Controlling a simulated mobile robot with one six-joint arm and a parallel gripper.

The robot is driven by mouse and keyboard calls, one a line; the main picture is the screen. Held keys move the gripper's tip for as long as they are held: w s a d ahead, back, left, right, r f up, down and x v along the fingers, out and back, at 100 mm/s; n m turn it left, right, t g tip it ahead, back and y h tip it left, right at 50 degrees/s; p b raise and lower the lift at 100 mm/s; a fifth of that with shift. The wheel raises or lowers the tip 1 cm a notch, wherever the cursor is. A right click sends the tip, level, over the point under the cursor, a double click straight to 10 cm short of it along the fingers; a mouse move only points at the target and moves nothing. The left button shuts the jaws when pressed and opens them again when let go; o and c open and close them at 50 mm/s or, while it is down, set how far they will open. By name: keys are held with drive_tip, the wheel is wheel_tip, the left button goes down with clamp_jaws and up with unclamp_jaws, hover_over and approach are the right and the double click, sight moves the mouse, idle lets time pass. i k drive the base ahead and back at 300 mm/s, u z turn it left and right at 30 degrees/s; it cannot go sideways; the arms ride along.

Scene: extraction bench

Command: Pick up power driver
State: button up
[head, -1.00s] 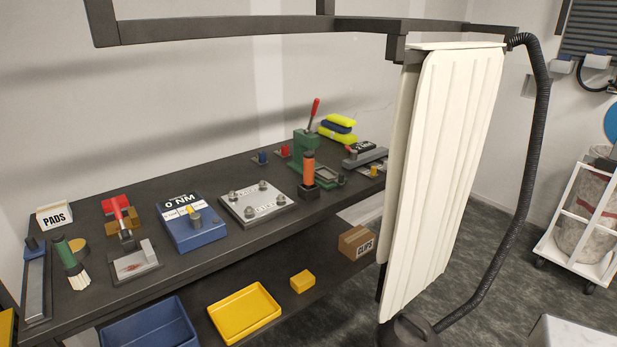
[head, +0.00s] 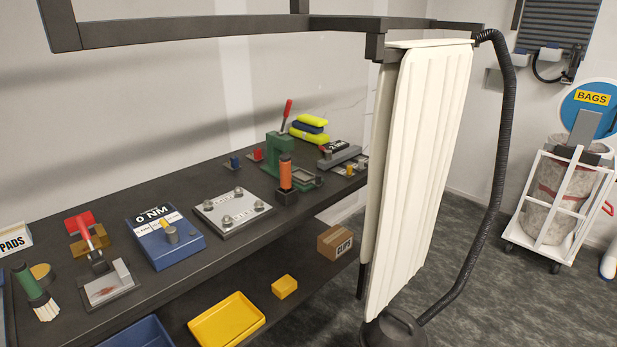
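An orange, upright cylindrical tool with a dark top (head: 285,171) stands in a black block on the dark bench (head: 190,283). It looks like the power driver, though no label shows on it. It is in front of a green press (head: 272,155) with a red lever. A metal plate with several bolts (head: 232,210) lies to its left. My gripper is not in view.
A white ribbed curtain panel (head: 420,180) hangs at the bench's right end, with a black hose (head: 503,150) beside it. A blue 0 NM box (head: 165,237) sits on the bench. A yellow tray (head: 226,322) and CLIPS box (head: 335,241) are on the lower shelf.

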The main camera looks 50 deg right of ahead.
sight(285, 172)
drive_tip(key=z, duration=1.1)
drive_tip(key=k, duration=0.95)
drive_tip(key=i, duration=0.9)
drive_tip(key=z, duration=0.05)
